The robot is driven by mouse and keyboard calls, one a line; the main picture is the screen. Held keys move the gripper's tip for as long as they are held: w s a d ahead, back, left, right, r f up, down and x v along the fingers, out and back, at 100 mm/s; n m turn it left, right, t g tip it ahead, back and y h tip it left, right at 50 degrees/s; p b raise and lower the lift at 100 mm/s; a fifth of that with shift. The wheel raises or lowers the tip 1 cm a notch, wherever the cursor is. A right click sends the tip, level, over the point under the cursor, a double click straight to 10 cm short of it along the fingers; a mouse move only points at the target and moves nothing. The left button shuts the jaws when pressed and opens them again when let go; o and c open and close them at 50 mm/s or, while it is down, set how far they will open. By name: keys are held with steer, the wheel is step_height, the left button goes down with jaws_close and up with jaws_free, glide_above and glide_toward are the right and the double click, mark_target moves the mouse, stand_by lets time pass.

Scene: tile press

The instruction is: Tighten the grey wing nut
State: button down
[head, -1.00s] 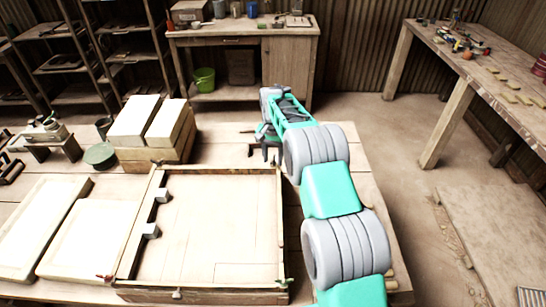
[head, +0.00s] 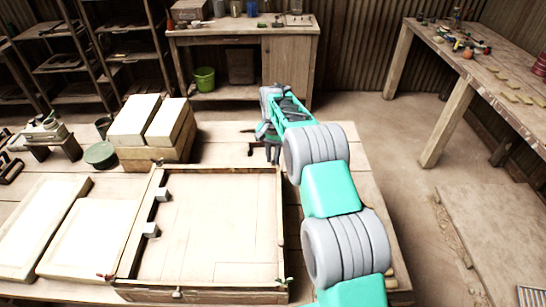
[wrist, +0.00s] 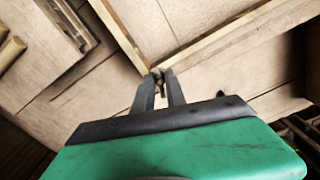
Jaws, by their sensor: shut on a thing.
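The wooden press frame (head: 283,220) lies on the table with a pale panel inside. My gripper (head: 273,160) points down at the frame's back right corner. In the wrist view my gripper's fingertips (wrist: 160,76) are closed around the small grey wing nut (wrist: 157,72) at the corner where two frame rails meet. The fingers hide most of the nut, so its wings and how far it sits down cannot be told. In the head view the nut is hidden by the gripper.
A red wing nut (head: 106,276), a green one (head: 284,282) and a dark one (head: 158,162) sit at the other corners. Two grey blocks (head: 152,230) stand along the left rail. White slabs (head: 135,120) on wooden blocks stand behind. The tabletop right of the frame is partly clear.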

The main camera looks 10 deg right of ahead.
mark_target(273, 160)
steer(key=shift+m, duration=0.3)
steer(key=shift+f+m+b, duration=0.1)
steer(key=shift+m+b, duration=0.75)
steer(key=shift+m, duration=0.35)
steer(key=m+b, duration=0.1)
steer(key=m, duration=0.3)
steer(key=m+b, duration=0.1)
steer(key=m, duration=0.6)
steer(key=shift+m, duration=0.3)
steer(key=c, duration=1.4)
jaws_free()
steer(key=shift+o, duration=0.2)
step_height(273, 160, up, 8)
steer(key=shift+b, duration=0.55)
